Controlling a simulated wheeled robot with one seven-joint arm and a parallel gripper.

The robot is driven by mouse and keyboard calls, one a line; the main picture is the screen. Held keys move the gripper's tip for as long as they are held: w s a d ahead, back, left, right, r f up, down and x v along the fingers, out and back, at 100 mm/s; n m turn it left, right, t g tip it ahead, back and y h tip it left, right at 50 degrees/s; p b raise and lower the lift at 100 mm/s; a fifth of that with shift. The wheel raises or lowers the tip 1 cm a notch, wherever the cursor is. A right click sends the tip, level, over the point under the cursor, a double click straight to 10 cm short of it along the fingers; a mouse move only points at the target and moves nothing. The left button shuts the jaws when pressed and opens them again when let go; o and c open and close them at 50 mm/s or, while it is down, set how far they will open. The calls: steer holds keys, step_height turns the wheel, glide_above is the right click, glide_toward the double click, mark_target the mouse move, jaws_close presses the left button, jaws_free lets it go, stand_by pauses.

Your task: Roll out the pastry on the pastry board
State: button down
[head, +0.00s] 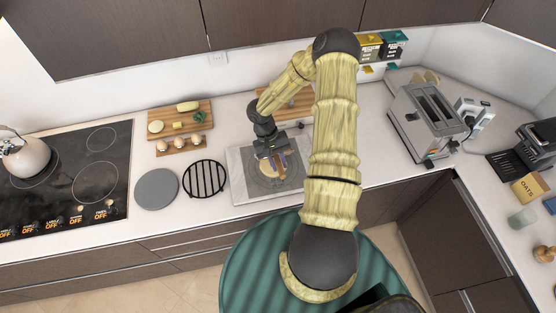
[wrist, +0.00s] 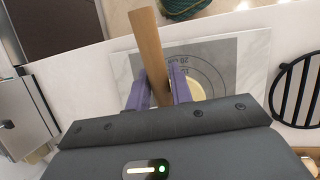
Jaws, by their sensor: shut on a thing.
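The pastry board (head: 238,187) is a pale marble slab with a grey ringed mat, lying on the counter in the middle of the head view. It also shows in the wrist view (wrist: 252,62). My gripper (head: 271,160) is above the board. In the wrist view its purple fingers (wrist: 160,88) are shut on a wooden rolling pin (wrist: 148,48), which points away over the board. A pale round of pastry (wrist: 197,91) shows right of the pin, partly hidden by the finger. I cannot tell whether the pin touches the pastry.
A grey round plate (head: 156,189) and a black round rack (head: 204,179) lie left of the board. Behind them are an egg holder (head: 181,146) and a wooden board (head: 205,107) with food. A cooktop (head: 70,175) is at left; a toaster (head: 425,120) stands at right.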

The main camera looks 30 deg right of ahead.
step_height(320, 180, down, 6)
steer(key=b, duration=0.3)
steer(key=shift+r+b, duration=0.2)
steer(key=shift+b, duration=0.1)
steer(key=shift+f, duration=0.15)
stand_by(1.0)
steer(key=shift+w+d+p, duration=0.3)
steer(key=shift+w, duration=0.7)
steer(key=shift+w+d+p, duration=0.25)
steer(key=shift+w+p, duration=0.05)
steer(key=shift+w, duration=0.65)
steer(key=shift+s, duration=0.1)
